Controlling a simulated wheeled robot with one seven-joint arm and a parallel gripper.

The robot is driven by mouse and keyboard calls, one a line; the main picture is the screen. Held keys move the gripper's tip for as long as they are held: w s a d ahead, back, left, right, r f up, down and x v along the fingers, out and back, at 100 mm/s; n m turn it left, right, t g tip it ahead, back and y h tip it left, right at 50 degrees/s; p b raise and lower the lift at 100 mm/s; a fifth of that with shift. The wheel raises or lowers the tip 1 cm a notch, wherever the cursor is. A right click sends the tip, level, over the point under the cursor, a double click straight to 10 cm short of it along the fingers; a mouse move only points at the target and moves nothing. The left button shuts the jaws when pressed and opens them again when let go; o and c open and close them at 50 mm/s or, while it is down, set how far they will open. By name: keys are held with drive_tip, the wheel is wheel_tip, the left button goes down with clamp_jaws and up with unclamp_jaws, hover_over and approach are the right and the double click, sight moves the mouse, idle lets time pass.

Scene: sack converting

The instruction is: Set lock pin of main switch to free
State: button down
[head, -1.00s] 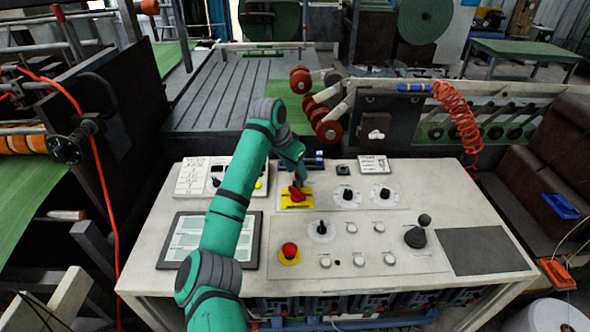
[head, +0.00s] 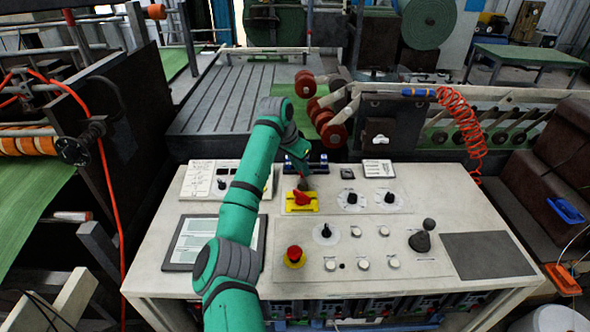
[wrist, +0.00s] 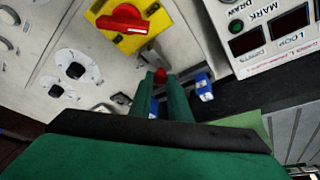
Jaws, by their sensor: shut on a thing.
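The main switch (head: 301,198) is a red rotary handle on a yellow plate on the desk panel. It also shows at the top of the wrist view (wrist: 122,20), its handle lying roughly sideways. My gripper (head: 306,181) is just behind the switch in the head view. In the wrist view my gripper (wrist: 160,82) has its fingers close together on a small red-headed piece, which I take as the lock pin (wrist: 160,73). The pin shows beyond the yellow plate's edge, apart from the handle. Most of it is hidden between the fingers.
A red emergency button (head: 295,254), black knobs (head: 347,199) and a joystick (head: 421,238) stand on the panel. A display box (wrist: 270,35) is beside my gripper in the wrist view. Blue parts (wrist: 204,88) lie near the desk's back edge.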

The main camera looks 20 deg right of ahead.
drive_tip(key=shift+w+a, duration=0.15)
drive_tip(key=c, duration=1.7)
unclamp_jaws()
drive_tip(key=shift+o, duration=0.2)
drive_tip(key=shift+r, duration=0.1)
drive_tip(key=v, duration=1)
drive_tip(key=shift+r, duration=0.25)
